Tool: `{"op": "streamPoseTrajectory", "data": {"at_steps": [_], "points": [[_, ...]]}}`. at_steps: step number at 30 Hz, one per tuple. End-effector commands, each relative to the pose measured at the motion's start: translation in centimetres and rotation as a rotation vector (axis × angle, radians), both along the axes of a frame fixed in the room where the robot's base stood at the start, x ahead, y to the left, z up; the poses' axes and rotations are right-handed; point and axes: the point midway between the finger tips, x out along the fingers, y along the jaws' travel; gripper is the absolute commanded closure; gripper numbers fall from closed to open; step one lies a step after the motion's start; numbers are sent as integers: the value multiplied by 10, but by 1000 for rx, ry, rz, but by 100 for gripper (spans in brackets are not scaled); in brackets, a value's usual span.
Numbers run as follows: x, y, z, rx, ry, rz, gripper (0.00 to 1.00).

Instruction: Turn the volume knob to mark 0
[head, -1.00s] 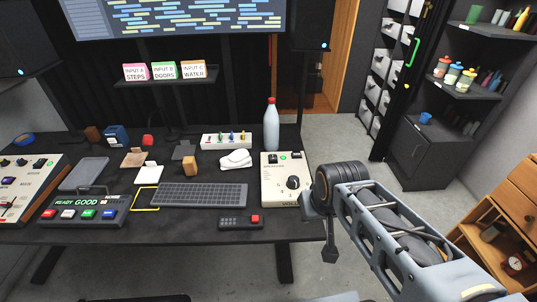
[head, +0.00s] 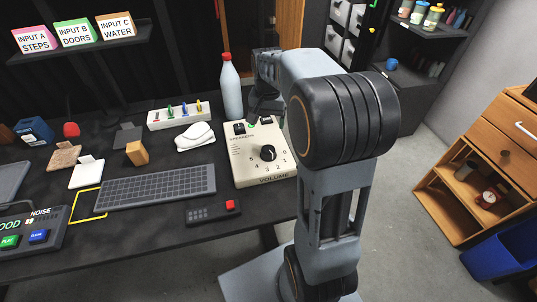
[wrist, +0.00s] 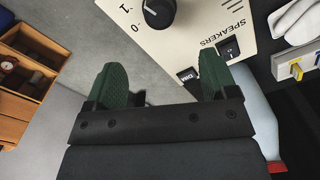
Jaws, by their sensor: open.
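The black volume knob (head: 268,153) sits on a cream speaker box (head: 245,175) with numbers around it and VOLUME on its front. In the wrist view the knob (wrist: 160,12) is cut by the top edge, with marks 0 and 1 beside it. I cannot tell which mark its pointer faces. My gripper (wrist: 162,78) is open and empty, its two green fingers apart from the knob. In the head view my gripper (head: 264,106) hangs near the box's far edge, behind the knob, partly hidden by my arm.
A white bottle with a red cap (head: 231,88) stands close behind the box, beside my gripper. A black switch (head: 239,128) is on the box. Open floor is at right.

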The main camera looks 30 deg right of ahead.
Motion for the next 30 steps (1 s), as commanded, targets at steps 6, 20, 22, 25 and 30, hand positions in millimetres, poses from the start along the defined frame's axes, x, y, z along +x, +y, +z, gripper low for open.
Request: {"op": "streamPoseTrajectory", "data": {"at_steps": [6,20,22,25,30], "points": [[2,-4,-33,2,11,-18,21],[2,-4,-115,2,10,-17,21],[2,-4,-123,2,9,-17,21],[2,-4,-131,2,7,-17,21],[2,-4,-137,1,7,-16,21]]}}
